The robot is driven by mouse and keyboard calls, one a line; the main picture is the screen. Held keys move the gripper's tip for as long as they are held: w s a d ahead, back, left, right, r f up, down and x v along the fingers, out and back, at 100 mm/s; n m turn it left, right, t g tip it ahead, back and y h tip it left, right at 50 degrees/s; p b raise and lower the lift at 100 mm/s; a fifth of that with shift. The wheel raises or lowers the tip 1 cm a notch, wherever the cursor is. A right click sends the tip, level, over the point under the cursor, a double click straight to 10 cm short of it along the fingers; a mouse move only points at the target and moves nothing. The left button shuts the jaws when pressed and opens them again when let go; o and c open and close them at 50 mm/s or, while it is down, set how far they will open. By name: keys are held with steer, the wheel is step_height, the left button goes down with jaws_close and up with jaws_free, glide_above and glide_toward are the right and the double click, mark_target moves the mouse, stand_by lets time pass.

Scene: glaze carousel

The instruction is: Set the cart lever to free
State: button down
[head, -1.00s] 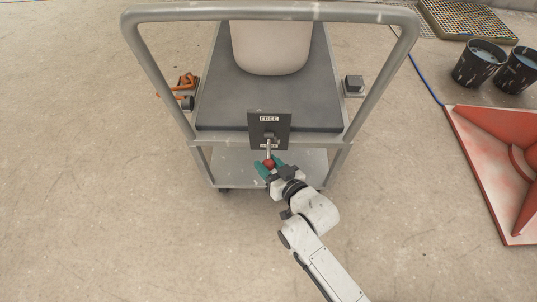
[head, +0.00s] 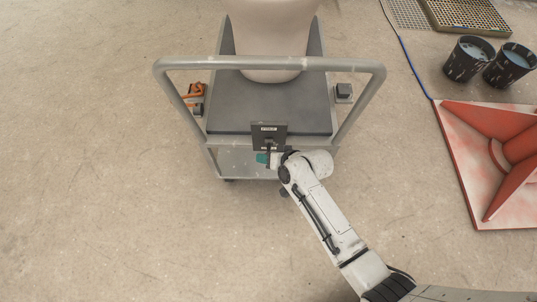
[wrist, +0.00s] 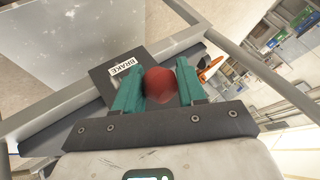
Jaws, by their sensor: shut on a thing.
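The cart (head: 220,148) is grey and stands ahead with its push handle facing me. A dark lever panel (head: 262,144) is on its near edge; its top label is too small to read surely now. In the wrist view the panel (wrist: 98,82) shows a BRAKE label. The lever's red ball knob (wrist: 160,84) sits between the teal fingers of my gripper (wrist: 158,82), which is shut on it. In the head view my gripper (head: 267,159) is just below the panel, and my arm hides the knob. The lever appears to hang down.
A pale vessel (head: 270,45) stands on the cart's top deck. An orange tool (head: 196,97) is at the cart's left side and a dark block (head: 344,91) at its right. Dark buckets (head: 468,60) and a red angular piece (head: 520,145) lie right. The floor left is clear.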

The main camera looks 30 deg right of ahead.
steer(key=shift+w+d+r+g+p, duration=0.1)
steer(key=shift+w+r+g+p, duration=0.05)
steer(key=shift+r+g+p, duration=0.35)
steer(key=shift+w+d+r+p, duration=0.1)
steer(key=shift+w+r+p, duration=0.2)
steer(key=shift+r+p, duration=0.15)
steer(key=shift+w+d+r+t, duration=0.1)
steer(key=shift+w+r+t, duration=0.05)
steer(key=shift+w+t, duration=0.15)
steer(key=c, duration=0.7)
jaws_free()
steer(key=shift+s, duration=0.25)
steer(key=shift+s, duration=0.25)
steer(key=p+v, duration=0.1)
steer(key=v, duration=0.9)
steer(key=shift+d+r, duration=0.2)
steer(key=shift+d, duration=0.05)
